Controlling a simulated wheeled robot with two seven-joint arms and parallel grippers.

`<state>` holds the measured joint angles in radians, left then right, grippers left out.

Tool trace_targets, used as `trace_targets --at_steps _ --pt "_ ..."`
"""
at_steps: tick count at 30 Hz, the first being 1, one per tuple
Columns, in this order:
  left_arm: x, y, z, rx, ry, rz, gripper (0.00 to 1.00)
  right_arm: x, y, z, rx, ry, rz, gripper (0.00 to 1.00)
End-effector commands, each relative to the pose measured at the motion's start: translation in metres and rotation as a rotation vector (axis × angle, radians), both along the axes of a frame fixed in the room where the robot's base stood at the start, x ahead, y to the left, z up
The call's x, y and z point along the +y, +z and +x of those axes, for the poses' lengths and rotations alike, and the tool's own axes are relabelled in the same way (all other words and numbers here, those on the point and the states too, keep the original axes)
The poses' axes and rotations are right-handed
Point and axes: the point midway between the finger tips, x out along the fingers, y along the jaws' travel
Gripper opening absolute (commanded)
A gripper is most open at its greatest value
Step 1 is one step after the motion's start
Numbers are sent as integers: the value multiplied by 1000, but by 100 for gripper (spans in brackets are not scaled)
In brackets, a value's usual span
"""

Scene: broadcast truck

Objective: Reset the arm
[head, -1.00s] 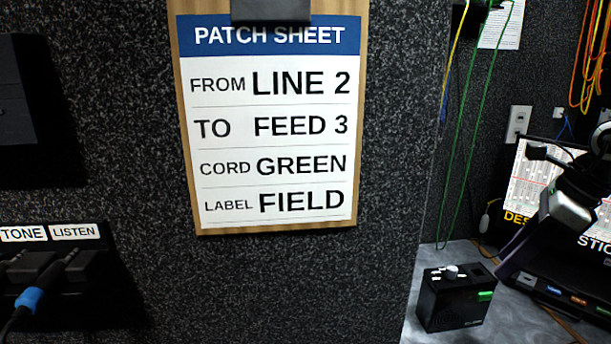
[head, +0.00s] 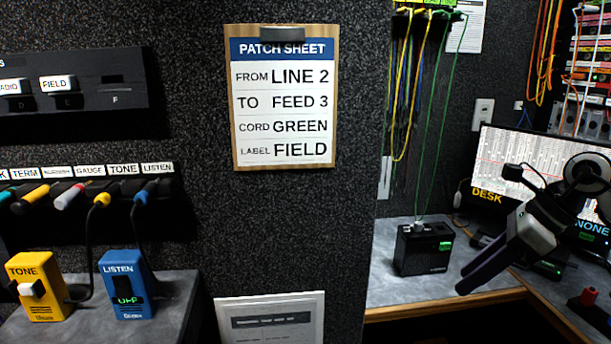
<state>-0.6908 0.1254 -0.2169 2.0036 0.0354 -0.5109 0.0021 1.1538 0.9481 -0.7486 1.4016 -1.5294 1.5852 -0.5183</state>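My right gripper (head: 463,280) reaches in from the right in the head view, above the grey counter and to the right of the small black box. Its two dark purple fingers point down and left, appear slightly apart, and hold nothing that I can see. The dark arm links behind it cover part of the monitor. My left gripper is not in view.
The black box (head: 424,249) with a green light stands on the counter (head: 395,290). A monitor (head: 500,160) is behind my arm. Green and yellow cords (head: 405,110) hang nearby. A patch sheet (head: 285,105) hangs on the speckled wall. Yellow (head: 38,290) and blue (head: 127,290) boxes stand at left.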

Motion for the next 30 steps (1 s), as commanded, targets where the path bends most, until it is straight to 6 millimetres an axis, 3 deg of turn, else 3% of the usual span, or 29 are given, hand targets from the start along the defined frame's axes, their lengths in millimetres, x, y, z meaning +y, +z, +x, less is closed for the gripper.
trace_targets --at_steps 8,12,15,18,23,26,30 --pt "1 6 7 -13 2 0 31 101 -31 -6 40 24 317 38" --pt "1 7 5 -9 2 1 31 180 -42 -23 128 -28 642 38" --pt "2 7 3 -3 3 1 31 227 -38 -35 239 -145 937 38" --pt "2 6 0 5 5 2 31 251 -35 -40 376 -324 1218 38" --pt "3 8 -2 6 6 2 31 246 -56 -38 641 -733 1604 38" --pt "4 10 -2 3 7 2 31 225 -94 -42 819 -1059 1791 38" --pt "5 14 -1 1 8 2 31 190 -178 -75 1070 -1600 1951 38"
